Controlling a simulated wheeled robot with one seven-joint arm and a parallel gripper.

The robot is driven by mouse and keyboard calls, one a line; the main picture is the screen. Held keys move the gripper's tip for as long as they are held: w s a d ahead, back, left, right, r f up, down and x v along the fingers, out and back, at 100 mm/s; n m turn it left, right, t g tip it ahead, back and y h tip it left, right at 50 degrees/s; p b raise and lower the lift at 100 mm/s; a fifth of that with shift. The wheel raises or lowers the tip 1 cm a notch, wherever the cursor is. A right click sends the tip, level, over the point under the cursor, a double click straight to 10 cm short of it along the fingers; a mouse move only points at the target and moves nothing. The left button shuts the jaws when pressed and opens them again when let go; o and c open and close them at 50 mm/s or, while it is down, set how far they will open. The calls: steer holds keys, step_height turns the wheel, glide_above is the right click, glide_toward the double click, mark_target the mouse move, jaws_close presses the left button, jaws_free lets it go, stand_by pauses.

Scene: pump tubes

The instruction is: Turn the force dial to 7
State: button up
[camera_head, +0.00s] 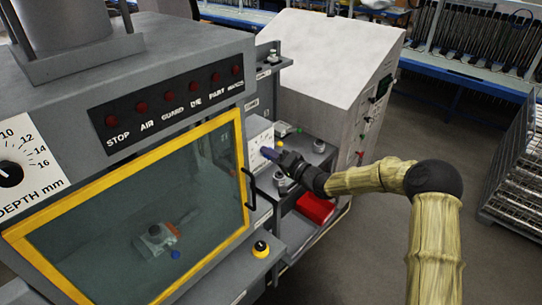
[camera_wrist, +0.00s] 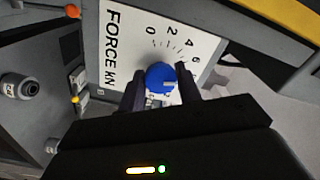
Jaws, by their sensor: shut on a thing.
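The force dial is a blue round knob (camera_wrist: 160,78) on a white plate (camera_wrist: 118,62) marked "FORCE kN". The figures 0, 2, 4 and 6 show in the wrist view; higher figures are hidden behind the knob and my fingers. My gripper (camera_wrist: 160,90) has one dark finger on each side of the knob and is shut on it. A pale mark shows on the knob, but I cannot tell which figure it points to. In the head view my gripper (camera_head: 278,158) reaches the white plate (camera_head: 260,145) from the right; the figures there are too small to read.
A machine with a yellow-framed window (camera_head: 130,230) and a black door handle (camera_head: 249,188) stands close on the left. A depth dial (camera_head: 10,174) is at far left. A red bin (camera_head: 315,208) sits below my gripper.

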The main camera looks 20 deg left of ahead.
steer(key=shift+w, duration=0.1)
steer(key=o, duration=1)
steer(key=shift+d, duration=0.1)
steer(key=b+v, duration=0.5)
steer(key=v, duration=1.2)
steer(key=shift+d+b, duration=0.15)
steer(key=shift+b, duration=0.15)
